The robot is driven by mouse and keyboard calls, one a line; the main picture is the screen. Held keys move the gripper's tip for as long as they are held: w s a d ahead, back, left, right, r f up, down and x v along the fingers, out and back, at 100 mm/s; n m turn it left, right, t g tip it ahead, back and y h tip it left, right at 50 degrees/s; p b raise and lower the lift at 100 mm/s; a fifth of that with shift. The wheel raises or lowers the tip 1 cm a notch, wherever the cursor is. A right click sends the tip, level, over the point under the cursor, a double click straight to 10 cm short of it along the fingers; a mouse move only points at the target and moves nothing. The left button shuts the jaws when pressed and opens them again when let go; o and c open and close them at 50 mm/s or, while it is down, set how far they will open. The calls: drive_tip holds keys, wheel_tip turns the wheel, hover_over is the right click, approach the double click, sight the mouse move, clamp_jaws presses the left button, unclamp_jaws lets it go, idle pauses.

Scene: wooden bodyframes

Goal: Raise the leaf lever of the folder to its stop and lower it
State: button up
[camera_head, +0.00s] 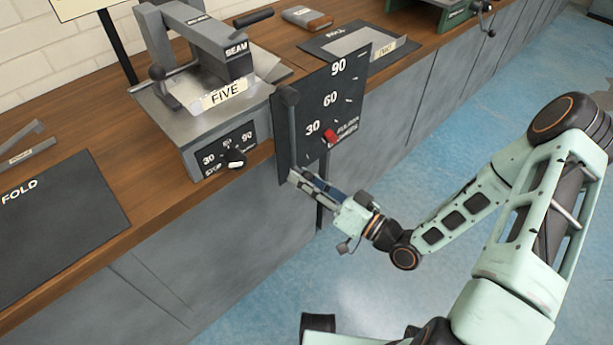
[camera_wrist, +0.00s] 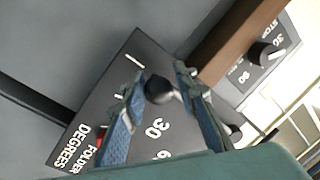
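The folder's dark dial plate (camera_head: 318,105) stands at the bench's front edge, marked 30, 60 and 90, with a red piece (camera_head: 330,136) by its lettering. It also fills much of the wrist view (camera_wrist: 185,145). The lever (camera_head: 291,132) appears as a bar hanging down along the plate's left side. My gripper (camera_head: 293,174) is at its lower end. In the wrist view my gripper (camera_wrist: 160,75) has its fingers apart, with a dark round knob (camera_wrist: 158,90) between them. Gaps seem to show beside the knob. The knob is hidden in the head view.
Left of the plate stands a grey machine (camera_head: 160,115) labelled SEAM and FIVE, with its own dial and knob (camera_head: 236,158). A FOLD sheet (camera_head: 60,228) lies at the left. A green machine (camera_head: 440,12) stands at the back. Blue floor (camera_head: 400,170) before the bench is clear.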

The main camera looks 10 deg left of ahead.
drive_tip(key=o, duration=0.3)
drive_tip(key=shift+d, duration=0.1)
drive_tip(key=v, duration=1.1)
drive_tip(key=shift+s+d, duration=0.2)
drive_tip(key=shift+d, duration=0.15)
